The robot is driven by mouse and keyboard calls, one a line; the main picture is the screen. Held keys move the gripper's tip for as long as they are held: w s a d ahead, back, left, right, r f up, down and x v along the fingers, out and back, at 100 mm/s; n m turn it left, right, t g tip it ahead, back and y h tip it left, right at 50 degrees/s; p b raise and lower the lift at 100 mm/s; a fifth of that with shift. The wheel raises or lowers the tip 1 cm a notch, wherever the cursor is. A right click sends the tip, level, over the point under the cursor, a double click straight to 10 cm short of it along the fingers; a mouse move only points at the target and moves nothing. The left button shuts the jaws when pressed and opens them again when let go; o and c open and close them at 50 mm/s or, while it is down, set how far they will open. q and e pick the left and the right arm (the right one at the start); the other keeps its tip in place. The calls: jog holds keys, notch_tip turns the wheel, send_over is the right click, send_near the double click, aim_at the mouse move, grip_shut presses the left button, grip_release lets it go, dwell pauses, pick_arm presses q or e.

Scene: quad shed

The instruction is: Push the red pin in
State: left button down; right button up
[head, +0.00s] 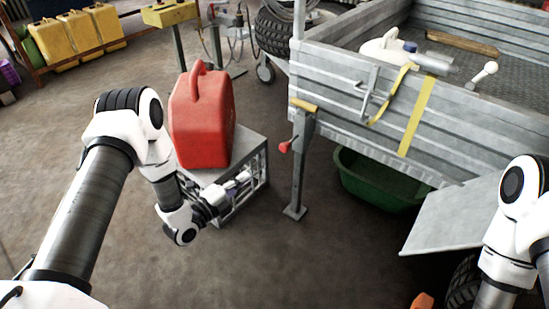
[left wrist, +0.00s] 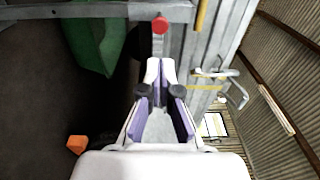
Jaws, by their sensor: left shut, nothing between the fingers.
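The red pin (head: 285,146) sticks out to the left from the upright metal leg (head: 302,165) at the trailer's corner. In the left wrist view its round red end (left wrist: 160,25) shows just beyond my fingertips, with a visible gap. My left gripper (head: 243,181) is shut and empty, a little left of the pin and lower in the head view. Its closed fingers (left wrist: 161,66) point towards the pin in the wrist view. The pin's shaft is mostly hidden behind its red end. My right arm shows at the right edge, but its gripper is out of view.
A red fuel can (head: 203,115) stands on a grey crate (head: 255,160) beside my left forearm. The trailer side (head: 340,80) carries a yellow strap (head: 418,115). A green tub (head: 375,185) lies under it. Bare floor is open in front of the leg.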

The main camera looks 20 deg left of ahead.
aim_at(281, 148)
pick_arm(q)
jog(key=b+x, duration=0.3)
jog(key=x, duration=0.3)
jog(key=b+x, duration=0.3)
jog(key=x, duration=0.4)
jog(key=shift+w+d+f, duration=0.1)
jog(key=shift+w+f, duration=0.1)
jog(key=shift+w, duration=0.05)
jog(key=shift+w+r, duration=0.15)
jog(key=shift+w, duration=0.05)
jog(key=shift+w+d, duration=0.1)
jog(key=b+x, duration=0.1)
jog(key=x, duration=0.2)
jog(key=shift+w, duration=0.15)
jog(key=shift+r, duration=0.1)
